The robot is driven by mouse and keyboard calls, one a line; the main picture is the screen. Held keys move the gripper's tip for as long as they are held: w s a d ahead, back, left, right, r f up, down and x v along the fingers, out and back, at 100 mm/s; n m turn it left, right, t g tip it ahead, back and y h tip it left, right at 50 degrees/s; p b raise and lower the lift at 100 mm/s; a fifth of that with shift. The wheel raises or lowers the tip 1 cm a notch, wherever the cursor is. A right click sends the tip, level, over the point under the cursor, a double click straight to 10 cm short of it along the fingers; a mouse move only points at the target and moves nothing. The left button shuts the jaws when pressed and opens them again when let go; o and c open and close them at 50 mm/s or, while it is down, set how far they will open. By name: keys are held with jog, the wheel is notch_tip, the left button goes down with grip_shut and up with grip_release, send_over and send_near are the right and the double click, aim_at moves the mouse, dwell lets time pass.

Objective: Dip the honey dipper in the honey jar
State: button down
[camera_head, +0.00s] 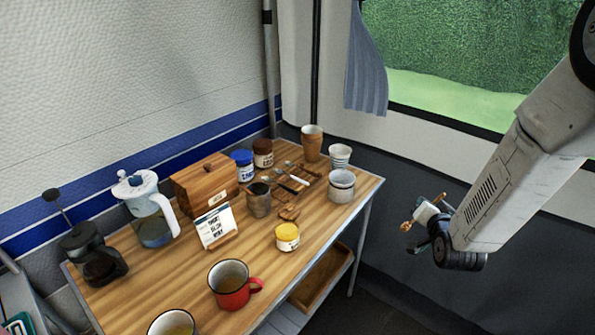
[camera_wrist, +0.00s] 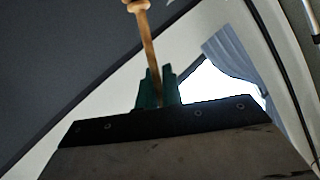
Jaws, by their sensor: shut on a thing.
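My gripper (camera_head: 428,218) is held out in the air to the right of the table, apart from it. In the wrist view its two green fingers (camera_wrist: 157,88) are shut on the handle of the wooden honey dipper (camera_wrist: 149,45). The dipper's thicker head is at the top edge of that view and partly cut off. In the head view the dipper (camera_head: 406,226) shows small, to the left of the fingers. A small jar with a yellow top and a pale label (camera_head: 287,238), which looks like the honey jar, stands upright near the table's front edge.
The wooden table (camera_head: 268,259) also holds a red mug (camera_head: 232,291), a glass coffee pot (camera_head: 152,222), a wooden box (camera_head: 206,186), a sign (camera_head: 216,228), blue-lidded and brown-lidded jars, and several cups. The space between my gripper and the table is clear.

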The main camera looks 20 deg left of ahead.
jog(key=s+a+r+n+y, duration=0.3)
jog(key=s+a+r, duration=0.1)
jog(key=a, duration=0.7)
jog(key=s+a+r+n+g+y, duration=0.1)
jog(key=s+a+r+n+y, duration=0.15)
jog(key=a, duration=0.85)
jog(key=s+a+r+n+y, duration=0.2)
jog(key=s+a+r, duration=0.25)
jog(key=a, duration=0.65)
jog(key=shift+d+f, duration=0.1)
jog(key=shift+f, duration=2.85)
jog(key=shift+f, duration=0.75)
jog(key=shift+r, duration=0.15)
notch_tip(320, 180, up, 7)
